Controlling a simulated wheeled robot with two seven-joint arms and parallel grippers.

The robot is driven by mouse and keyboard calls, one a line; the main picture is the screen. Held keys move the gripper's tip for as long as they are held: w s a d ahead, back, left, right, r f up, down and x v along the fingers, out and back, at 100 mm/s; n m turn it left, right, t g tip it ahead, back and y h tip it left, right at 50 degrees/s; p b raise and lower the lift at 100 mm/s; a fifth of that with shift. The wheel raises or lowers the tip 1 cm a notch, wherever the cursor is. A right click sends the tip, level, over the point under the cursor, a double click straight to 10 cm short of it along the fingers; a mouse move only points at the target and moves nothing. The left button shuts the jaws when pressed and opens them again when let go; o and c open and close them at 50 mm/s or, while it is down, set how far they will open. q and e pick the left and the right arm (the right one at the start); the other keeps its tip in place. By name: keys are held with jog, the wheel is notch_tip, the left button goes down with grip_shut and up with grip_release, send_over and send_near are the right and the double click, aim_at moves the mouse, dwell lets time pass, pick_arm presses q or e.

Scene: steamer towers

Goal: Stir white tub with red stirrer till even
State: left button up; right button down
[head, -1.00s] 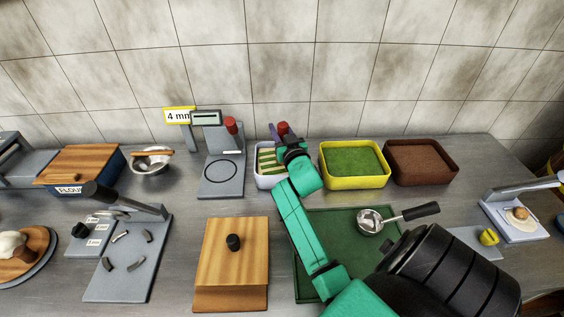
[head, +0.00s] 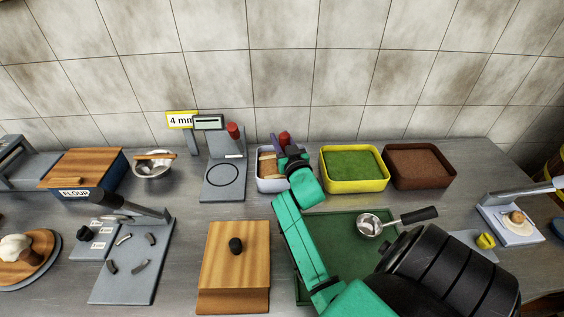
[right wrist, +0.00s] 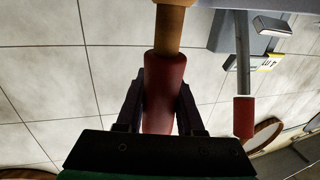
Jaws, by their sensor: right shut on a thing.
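The white tub (head: 268,187) stands at the back middle of the counter, partly hidden by my right arm. The part of its contents that shows (head: 267,163) looks tan and brown. My right gripper (head: 285,147) is over the tub, shut on the red handle of the stirrer (head: 285,136). In the right wrist view the red stirrer (right wrist: 164,95) sits between both fingers (right wrist: 160,100), with its wooden shaft beyond. The stirrer's lower end is hidden. My left gripper is out of view.
A yellow tub of green filling (head: 353,184) and a brown tub (head: 420,178) stand to the right. A grey stand with a red knob (head: 233,131) is close on the left. A green tray (head: 340,228) with a ladle (head: 370,224) lies in front, under my arm.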

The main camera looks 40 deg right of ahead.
pick_arm(q)
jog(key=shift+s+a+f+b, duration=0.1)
jog(key=shift+b, duration=0.25)
pick_arm(e)
jog(key=x, duration=0.2)
jog(key=shift+w+f, duration=0.3)
jog(key=shift+w, duration=0.05)
